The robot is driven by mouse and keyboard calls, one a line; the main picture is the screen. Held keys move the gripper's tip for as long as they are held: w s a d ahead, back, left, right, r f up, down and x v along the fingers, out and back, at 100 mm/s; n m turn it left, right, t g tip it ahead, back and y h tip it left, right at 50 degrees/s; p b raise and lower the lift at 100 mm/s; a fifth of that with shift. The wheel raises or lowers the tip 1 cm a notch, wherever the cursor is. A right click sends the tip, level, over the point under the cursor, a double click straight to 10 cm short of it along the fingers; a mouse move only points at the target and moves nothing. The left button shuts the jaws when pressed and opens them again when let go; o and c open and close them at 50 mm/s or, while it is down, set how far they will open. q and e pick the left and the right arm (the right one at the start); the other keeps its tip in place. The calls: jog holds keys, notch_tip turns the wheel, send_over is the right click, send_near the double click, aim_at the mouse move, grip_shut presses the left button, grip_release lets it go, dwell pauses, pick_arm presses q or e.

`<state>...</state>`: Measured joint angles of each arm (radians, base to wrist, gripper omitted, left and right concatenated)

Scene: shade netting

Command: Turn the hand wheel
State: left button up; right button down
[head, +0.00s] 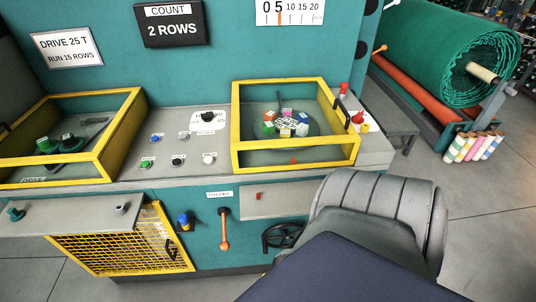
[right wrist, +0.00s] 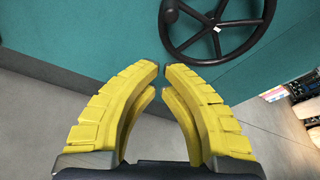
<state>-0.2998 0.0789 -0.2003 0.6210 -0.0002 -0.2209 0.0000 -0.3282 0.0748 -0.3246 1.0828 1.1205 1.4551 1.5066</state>
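The hand wheel (head: 283,236) is black and spoked, on the lower teal front of the machine in the head view. In the right wrist view, part of the hand wheel (right wrist: 217,54) shows at the top, with a dark handle at its left side; its upper part is cut off. My right gripper (right wrist: 161,67) has yellow ribbed fingers that curve inward. Their tips are nearly together, with a thin gap and nothing between them. The tips appear just below and left of the rim, apart from it. My left gripper is not in view.
An orange lever (head: 224,232) and a blue knob (head: 184,221) sit left of the wheel. A yellow mesh guard (head: 122,250) stands further left. Yellow-framed boxes (head: 295,170) are on the console above. A green netting roll (head: 440,50) is at the right, beyond open floor.

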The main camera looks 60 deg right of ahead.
jog(key=w+d+m, duration=0.1)
jog(key=w+d, duration=0.4)
jog(key=d, duration=0.2)
jog(key=shift+w+f+g, duration=0.15)
jog(key=shift+w+g, duration=0.2)
jog(key=shift+g, duration=0.05)
dwell(0.7)
jog(key=shift+d, duration=0.1)
dwell(0.3)
